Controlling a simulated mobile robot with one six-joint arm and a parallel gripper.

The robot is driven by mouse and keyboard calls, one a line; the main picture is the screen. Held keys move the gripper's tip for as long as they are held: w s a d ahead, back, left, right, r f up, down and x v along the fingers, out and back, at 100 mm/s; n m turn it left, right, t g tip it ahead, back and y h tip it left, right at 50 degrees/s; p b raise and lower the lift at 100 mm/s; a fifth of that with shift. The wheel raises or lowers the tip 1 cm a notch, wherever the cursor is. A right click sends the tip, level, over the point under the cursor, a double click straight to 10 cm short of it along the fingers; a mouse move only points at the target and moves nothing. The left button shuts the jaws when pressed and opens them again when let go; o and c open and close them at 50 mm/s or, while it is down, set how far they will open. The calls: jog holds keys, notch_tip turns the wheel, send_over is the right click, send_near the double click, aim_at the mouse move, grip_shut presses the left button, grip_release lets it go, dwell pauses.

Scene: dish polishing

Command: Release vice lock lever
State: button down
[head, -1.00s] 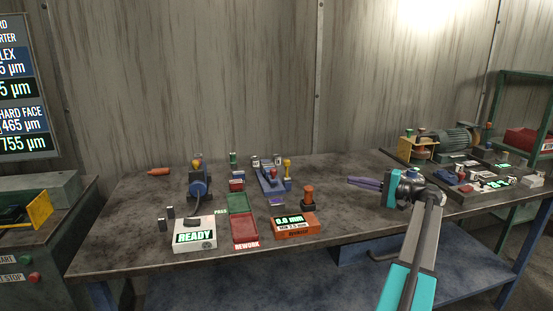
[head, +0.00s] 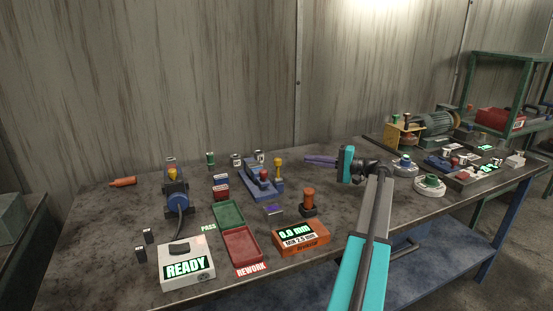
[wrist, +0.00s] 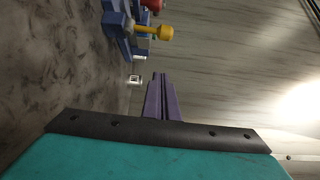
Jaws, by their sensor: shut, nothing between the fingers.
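A blue vice (head: 262,190) stands on the workbench, left of my gripper in the head view. A lever with a yellow knob (head: 278,163) rises at its right end, and a red part (head: 264,174) sits on it. In the wrist view the yellow-knobbed lever (wrist: 155,32) points right from the blue vice (wrist: 118,30) at the top. My gripper (head: 308,159) has purple fingers, shut and empty. They point left towards the vice, apart from the lever. In the wrist view the fingertips (wrist: 158,77) are below the lever.
An orange gauge (head: 301,238) and an orange-topped stamp (head: 309,200) stand in front of the vice. Green (head: 229,214) and red (head: 242,245) trays lie left of them. Round fixtures (head: 430,184) stand right of my arm. Small labelled blocks (head: 236,159) stand behind the vice.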

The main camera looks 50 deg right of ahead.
aim_at(278, 169)
jog(key=shift+w+a, duration=0.15)
jog(key=shift+w, duration=0.25)
jog(key=p+x, duration=0.1)
jog(key=x, duration=0.9)
jog(key=shift+s+a+p, duration=0.35)
jog(key=shift+s+a, duration=1.1)
